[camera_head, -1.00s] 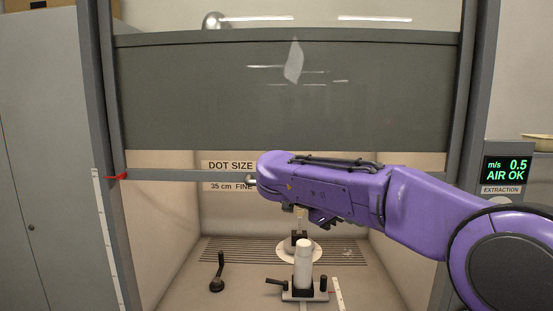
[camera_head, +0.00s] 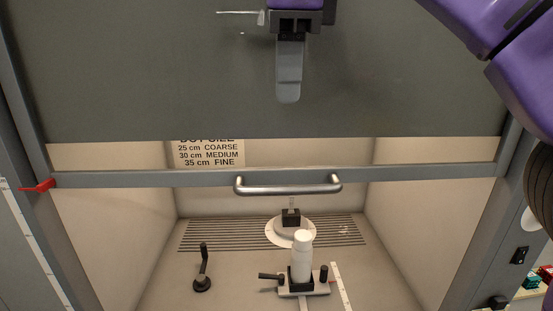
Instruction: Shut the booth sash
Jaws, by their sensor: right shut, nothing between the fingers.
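The booth sash has a grey bottom rail (camera_head: 420,176) with a silver bar handle (camera_head: 287,189) at its middle. The rail stands above the booth floor, leaving the booth open below it. A red pointer (camera_head: 38,186) at the rail's left end sits beside a white scale strip (camera_head: 22,220). My right gripper (camera_head: 289,98) points down, shut and empty, above the handle in the picture and apart from it. It shows in front of a dark panel (camera_head: 130,80). My left gripper is out of view.
Inside the booth are a white bottle (camera_head: 301,258) in a small clamp stand, a round white disc (camera_head: 291,232), and a black crank (camera_head: 203,270). A dot size sign (camera_head: 208,154) shows behind the rail. My right arm fills the upper right.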

